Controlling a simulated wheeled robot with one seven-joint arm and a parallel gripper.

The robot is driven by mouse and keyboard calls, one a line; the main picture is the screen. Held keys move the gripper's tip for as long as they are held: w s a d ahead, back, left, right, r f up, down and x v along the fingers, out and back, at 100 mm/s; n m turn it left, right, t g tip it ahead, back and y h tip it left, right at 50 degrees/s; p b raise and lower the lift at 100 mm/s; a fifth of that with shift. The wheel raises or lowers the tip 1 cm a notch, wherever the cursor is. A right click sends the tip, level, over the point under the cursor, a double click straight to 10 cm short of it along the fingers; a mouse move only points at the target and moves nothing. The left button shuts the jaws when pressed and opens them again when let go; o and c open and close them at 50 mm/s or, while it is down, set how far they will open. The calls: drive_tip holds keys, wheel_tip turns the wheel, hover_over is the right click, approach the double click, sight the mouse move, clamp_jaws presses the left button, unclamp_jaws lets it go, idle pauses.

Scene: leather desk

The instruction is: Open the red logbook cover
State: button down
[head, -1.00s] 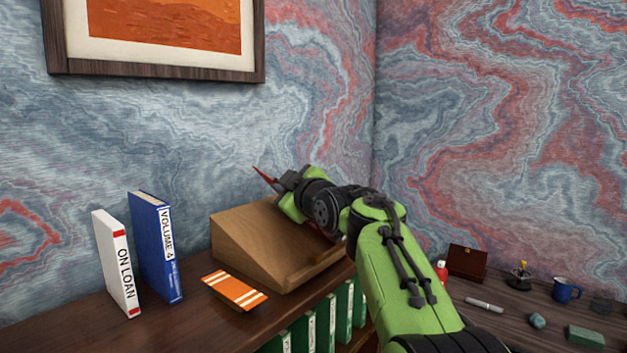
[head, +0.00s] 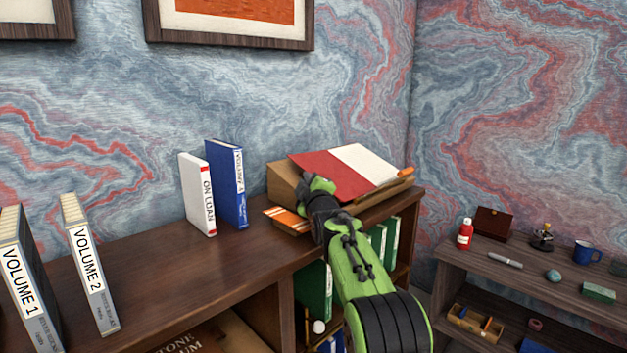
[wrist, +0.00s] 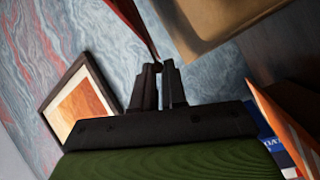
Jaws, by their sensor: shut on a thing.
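The red logbook lies on the sloped wooden stand (head: 282,181) on top of the shelf. Its red cover (head: 328,172) is swung over to the left, and a white page (head: 366,164) shows on the right. My gripper (head: 312,181) is at the cover's left edge, in front of the stand. In the wrist view, the fingertips (wrist: 161,66) are close together on the edge of the red cover (wrist: 128,18). The exact contact is small and dark. The side of the stand (wrist: 205,25) is close to the right of the fingers.
An orange striped thing (head: 287,220) lies at the stand's front left, beside my arm. A white ON LOAN book (head: 196,195) and a blue volume (head: 226,185) stand to the left. The shelf top (head: 190,260) before them is clear. A lower desk (head: 520,275) with small items is right.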

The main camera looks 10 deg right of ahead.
drive_tip(key=shift+f, duration=0.15)
drive_tip(key=c, duration=1.4)
unclamp_jaws()
drive_tip(key=shift+w+d, duration=0.1)
drive_tip(key=shift+o, duration=0.2)
drive_tip(key=s+f+b, duration=0.1)
drive_tip(key=s+b, duration=0.1)
drive_tip(key=s, duration=1.3)
drive_tip(key=shift+s+f+b, duration=0.25)
drive_tip(key=shift+s+b, duration=0.05)
drive_tip(key=shift+s, duration=0.1)
